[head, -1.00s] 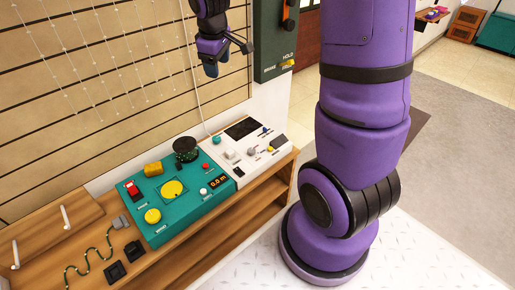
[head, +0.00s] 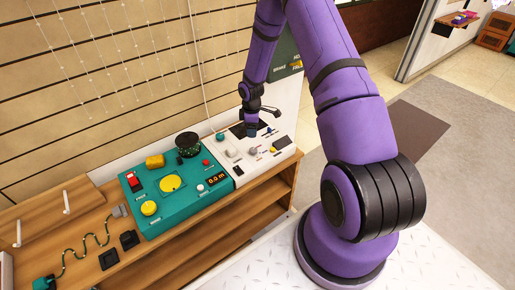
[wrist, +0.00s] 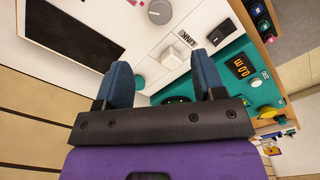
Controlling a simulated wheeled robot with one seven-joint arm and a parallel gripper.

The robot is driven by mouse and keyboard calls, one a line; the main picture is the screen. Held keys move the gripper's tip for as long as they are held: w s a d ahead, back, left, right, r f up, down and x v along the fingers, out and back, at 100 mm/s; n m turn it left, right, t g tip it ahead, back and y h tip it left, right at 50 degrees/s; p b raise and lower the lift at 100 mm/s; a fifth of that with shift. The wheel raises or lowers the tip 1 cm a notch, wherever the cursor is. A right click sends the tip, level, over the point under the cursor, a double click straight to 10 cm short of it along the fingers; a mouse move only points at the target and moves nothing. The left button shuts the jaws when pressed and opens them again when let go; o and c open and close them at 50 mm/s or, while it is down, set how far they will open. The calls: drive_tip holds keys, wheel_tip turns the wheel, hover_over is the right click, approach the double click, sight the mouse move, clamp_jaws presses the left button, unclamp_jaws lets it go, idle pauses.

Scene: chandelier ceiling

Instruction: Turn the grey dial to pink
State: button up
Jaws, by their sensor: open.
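The grey dial (head: 253,152) is a small round knob on the white panel (head: 240,176), at the right end of the bench. My gripper (head: 252,132) hangs above the back of the white panel, pointing down. In the wrist view its two blue fingers are apart with nothing between them, and the dial lies beyond the fingertips (wrist: 161,65). I cannot make out a pink mark or the dial's pointer.
A white knob (head: 231,153), a teal knob (head: 220,136) and a dark block (head: 281,142) share the panel with a black screen (wrist: 62,38). A white square button (wrist: 171,57) is near the fingers. The teal box (head: 160,221) with a black spool (head: 188,142) stands left.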

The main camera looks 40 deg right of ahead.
sight(253, 149)
wheel_tip(253, 149, down, 12)
drive_tip(key=shift+s+d+r, duration=0.1)
idle(0.5)
drive_tip(key=c, duration=0.9)
